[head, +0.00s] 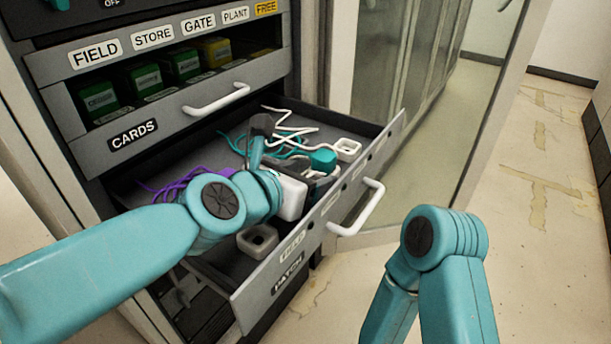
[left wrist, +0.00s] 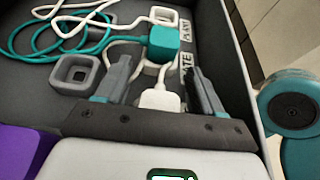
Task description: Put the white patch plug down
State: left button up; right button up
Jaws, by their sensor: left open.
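The white patch plug (left wrist: 158,99) shows in the left wrist view, low in the drawer, with a white cord running up and left from it. My left gripper (left wrist: 160,72) is open, one grey finger on each side of the plug, with gaps visible beside it. Whether the plug sits in a socket or on the drawer floor cannot be told. In the head view my left wrist hides most of this spot. My right arm shows at the lower right, but its gripper is out of view.
The open PATCH drawer (head: 270,282) holds a teal plug (left wrist: 163,43), an empty grey socket (left wrist: 75,73), a white socket (head: 347,149), purple cords (head: 172,187) and tangled white and teal cords. The CARDS drawer (head: 165,121) is above. Floor to the right is clear.

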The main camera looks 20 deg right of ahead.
pick_arm(q)
jog(key=shift+s+a+r, duration=0.1)
jog(key=shift+a+r, duration=0.05)
jog(key=shift+r, duration=0.35)
jog(key=p+v, duration=0.3)
jog(key=v, duration=0.7)
jog(key=shift+s+a+r, duration=0.1)
jog(key=shift+s+a, duration=0.45)
jog(key=shift+a, duration=0.05)
jog(key=shift+p, duration=0.3)
